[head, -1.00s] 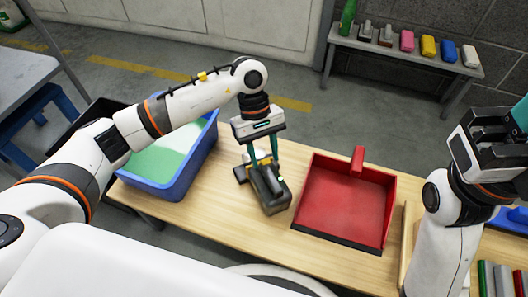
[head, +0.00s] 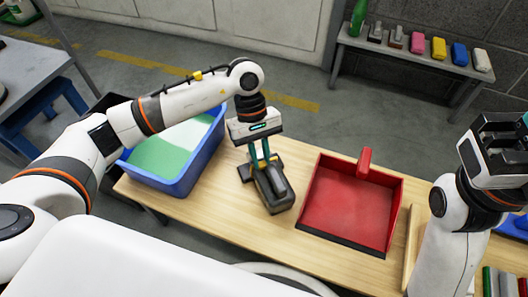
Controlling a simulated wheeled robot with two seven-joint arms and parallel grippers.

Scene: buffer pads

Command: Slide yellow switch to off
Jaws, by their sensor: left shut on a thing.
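A dark grey hand tool (head: 275,194) lies on the wooden table, left of the red dustpan. My left gripper (head: 261,162) points down over the tool's far part, its teal fingers close together and shut on the tool.
A blue bin (head: 183,180) with green and white inside stands at the left of the table (head: 222,213). A red dustpan (head: 350,205) lies to the right. A grey bench (head: 400,57) at the back holds a green bottle (head: 359,17) and several coloured blocks.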

